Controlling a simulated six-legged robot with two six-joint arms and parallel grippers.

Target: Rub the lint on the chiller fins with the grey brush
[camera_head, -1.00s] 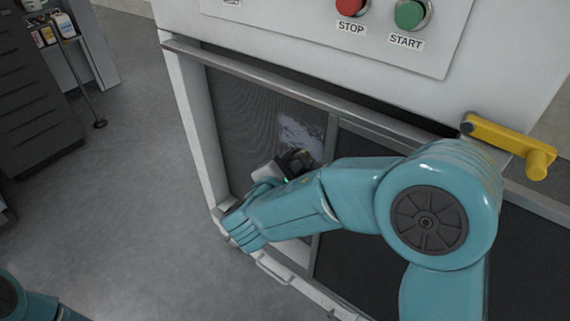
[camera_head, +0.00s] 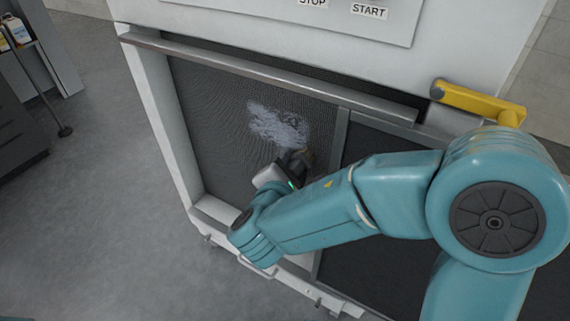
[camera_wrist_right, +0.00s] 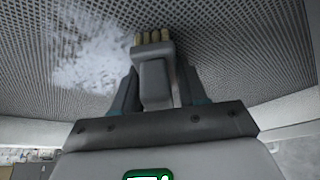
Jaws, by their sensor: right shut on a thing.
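The lint (camera_head: 279,126) is a pale whitish patch on the dark chiller fins (camera_head: 215,130), in the left panel of the machine's front. My right gripper (camera_head: 292,165) is just below the patch and is shut on the grey brush. In the right wrist view the grey brush (camera_wrist_right: 154,82) sits between the fingers, with its tan bristles pointing at the fins. The lint (camera_wrist_right: 90,50) lies to the left of the bristles there. I cannot tell whether the bristles touch the fins. My left gripper is not in view.
A metal rail (camera_head: 270,70) runs across the top of the fins, and a yellow handle (camera_head: 480,102) sticks out at the upper right. A frame post (camera_head: 333,150) stands right of the lint.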

